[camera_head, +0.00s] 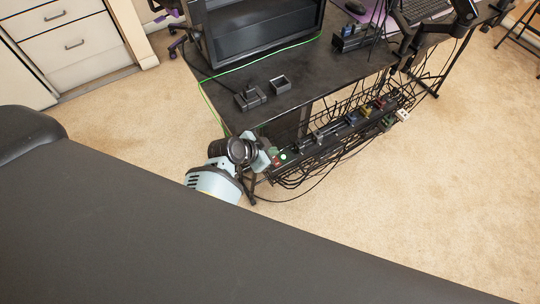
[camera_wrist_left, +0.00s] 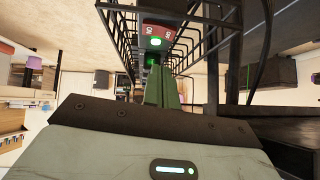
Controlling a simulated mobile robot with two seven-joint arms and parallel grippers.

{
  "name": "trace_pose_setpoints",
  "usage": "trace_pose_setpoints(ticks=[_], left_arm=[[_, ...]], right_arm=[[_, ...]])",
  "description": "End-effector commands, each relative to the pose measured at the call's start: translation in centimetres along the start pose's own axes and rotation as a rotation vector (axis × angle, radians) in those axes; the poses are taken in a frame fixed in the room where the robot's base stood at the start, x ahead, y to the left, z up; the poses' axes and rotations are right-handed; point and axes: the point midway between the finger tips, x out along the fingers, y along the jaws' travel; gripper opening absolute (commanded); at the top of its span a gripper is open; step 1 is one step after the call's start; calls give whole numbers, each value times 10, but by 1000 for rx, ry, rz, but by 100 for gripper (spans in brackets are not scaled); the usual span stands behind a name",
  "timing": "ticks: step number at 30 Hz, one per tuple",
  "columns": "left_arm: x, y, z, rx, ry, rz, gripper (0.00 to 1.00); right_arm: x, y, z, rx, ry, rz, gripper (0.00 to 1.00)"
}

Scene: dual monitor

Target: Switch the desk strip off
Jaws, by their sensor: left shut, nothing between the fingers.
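The desk strip (camera_head: 322,138) is a long dark bar lying in the wire cable tray along the desk's front edge, with several plugs in it. A red switch with white lettering (camera_wrist_left: 153,30) is at its near end in the left wrist view, with a lit green lamp (camera_wrist_left: 155,42) beside it. My left gripper (camera_head: 271,151) is at the strip's left end in the head view. Its greenish fingers (camera_wrist_left: 160,82) are shut and empty, pointing toward the switch; I cannot tell whether they touch it. My right gripper is not in view.
The black desk (camera_head: 305,95) carries a monitor (camera_head: 268,35), a small open box (camera_head: 280,84) and a dark block (camera_head: 250,98). Wire tray bars (camera_wrist_left: 203,22) and hanging cables surround the strip. A green cable (camera_head: 245,66) crosses the desk. The carpet in front is clear.

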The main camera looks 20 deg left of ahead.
Motion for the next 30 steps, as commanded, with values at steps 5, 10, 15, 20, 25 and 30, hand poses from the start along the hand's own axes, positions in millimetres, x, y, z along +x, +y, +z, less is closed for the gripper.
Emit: trace_pose_setpoints(ticks=[5, 10, 15, 20, 25, 30], left_arm=[[17, 0, 21, -4, -4, 1, 0], [24, 0, 27, -2, -2, -1, 0], [24, -1, 28, -1, -2, -2, 0], [24, -1, 28, -1, -2, -2, 0], [28, -2, 32, -24, -3, 25, 0], [28, -1, 32, -40, -2, 39, 0]], right_arm=[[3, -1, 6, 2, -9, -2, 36], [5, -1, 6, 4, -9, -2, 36], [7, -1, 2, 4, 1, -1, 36], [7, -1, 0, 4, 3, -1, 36], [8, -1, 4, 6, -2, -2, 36], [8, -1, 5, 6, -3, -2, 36]])
